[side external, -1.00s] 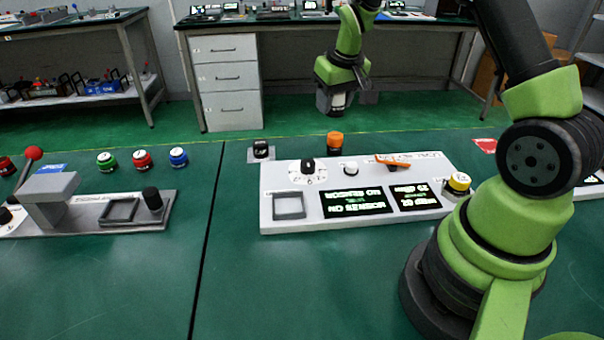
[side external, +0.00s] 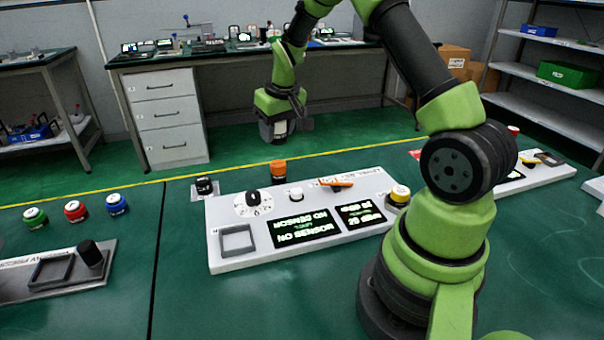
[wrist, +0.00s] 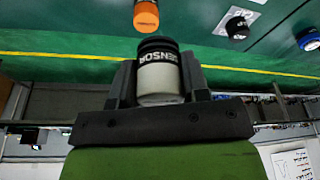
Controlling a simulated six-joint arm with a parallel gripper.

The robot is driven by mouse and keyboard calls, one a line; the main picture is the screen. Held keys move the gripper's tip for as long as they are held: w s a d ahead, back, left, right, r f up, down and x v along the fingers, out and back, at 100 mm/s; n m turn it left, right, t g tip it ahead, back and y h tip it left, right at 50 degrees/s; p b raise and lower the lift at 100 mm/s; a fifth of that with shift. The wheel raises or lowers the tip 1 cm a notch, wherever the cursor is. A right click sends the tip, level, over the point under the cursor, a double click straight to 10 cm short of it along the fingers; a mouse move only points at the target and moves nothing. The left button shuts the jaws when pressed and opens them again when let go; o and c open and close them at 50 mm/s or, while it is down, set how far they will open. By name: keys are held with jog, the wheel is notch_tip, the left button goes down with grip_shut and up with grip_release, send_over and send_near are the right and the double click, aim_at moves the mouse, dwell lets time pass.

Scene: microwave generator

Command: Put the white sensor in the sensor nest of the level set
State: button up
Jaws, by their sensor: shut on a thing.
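The white sensor (wrist: 160,82) has a black end and a dark band lettered SENSOR. My gripper (wrist: 158,85) is shut on it, one finger on each side. In the side view my gripper (side external: 283,128) hangs in the air beyond the far edge of the bench, behind the level set (side external: 222,215). The sensor shows only in small part there. The level set is a white panel with two lit screens; the left one (side external: 300,228) appears to read NO SENSOR. An empty square grey frame (side external: 238,240), seemingly the nest, is at its front left.
An orange-topped cylinder (side external: 278,168) and a black knob on a small plate (side external: 204,186) stand behind the panel. Green, red and blue buttons (side external: 75,211) are at left.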

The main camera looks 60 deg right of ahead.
jog(key=m, duration=0.2)
send_over(303, 168)
jog(key=s, duration=0.1)
notch_tip(303, 168, down, 3)
jog(key=shift+a+f+h, duration=0.15)
jog(key=shift+a+h, duration=0.15)
notch_tip(303, 168, down, 10)
jog(key=shift+r, duration=0.15)
jog(key=shift+f, duration=0.2)
jog(key=o, duration=1)
jog(key=shift+c, duration=0.2)
jog(key=shift+r, duration=0.1)
